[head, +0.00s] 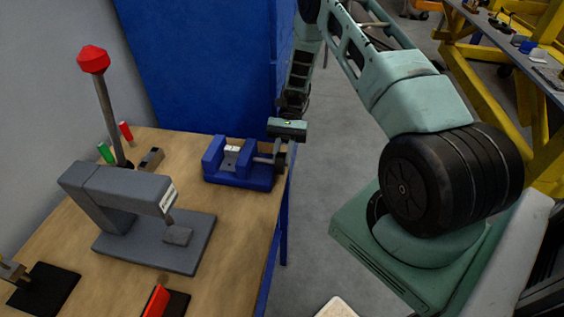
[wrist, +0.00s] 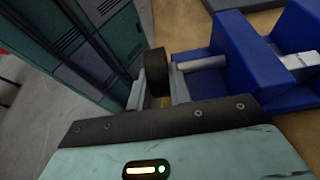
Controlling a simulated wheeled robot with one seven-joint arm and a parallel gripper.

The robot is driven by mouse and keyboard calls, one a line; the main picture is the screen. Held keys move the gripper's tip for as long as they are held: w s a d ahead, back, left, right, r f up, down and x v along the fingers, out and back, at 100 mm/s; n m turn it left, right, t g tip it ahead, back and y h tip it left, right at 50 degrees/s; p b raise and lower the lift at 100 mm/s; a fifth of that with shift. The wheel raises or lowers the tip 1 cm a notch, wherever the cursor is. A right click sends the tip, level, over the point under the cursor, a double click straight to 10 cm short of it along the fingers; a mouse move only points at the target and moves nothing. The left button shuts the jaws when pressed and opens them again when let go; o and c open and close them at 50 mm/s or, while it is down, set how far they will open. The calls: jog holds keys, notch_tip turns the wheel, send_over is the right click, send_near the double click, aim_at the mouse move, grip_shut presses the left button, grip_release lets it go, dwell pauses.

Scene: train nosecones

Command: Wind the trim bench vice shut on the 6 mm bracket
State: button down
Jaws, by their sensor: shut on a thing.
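The blue bench vice (head: 238,180) stands at the right edge of the bench; it also shows in the wrist view (wrist: 246,62). A pale piece (head: 231,152), seemingly the bracket, lies between its jaws. In the wrist view that pale piece (wrist: 298,62) is partly hidden behind the near jaw, and I cannot tell whether both jaws touch it. My gripper (wrist: 158,90) is shut on this handle, at the vice's right end in the head view (head: 280,152).
A grey press-like device (head: 120,195) stands on the wooden bench (head: 235,225) in front of the vice. A red-topped lever (head: 93,60) and small red and green items are at the left. A blue cabinet (head: 205,60) rises behind.

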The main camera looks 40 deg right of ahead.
jog(key=shift+f+g+y+b, duration=0.25)
jog(key=shift+g+y+b, duration=0.25)
jog(key=shift+y+b, duration=0.25)
jog(key=shift+f+g+y+b, duration=0.2)
jog(key=shift+g+y+b, duration=0.35)
jog(key=shift+b, duration=0.3)
jog(key=c, duration=1.3)
grip_release()
jog(key=shift+r, duration=0.1)
jog(key=shift+w+d, duration=0.1)
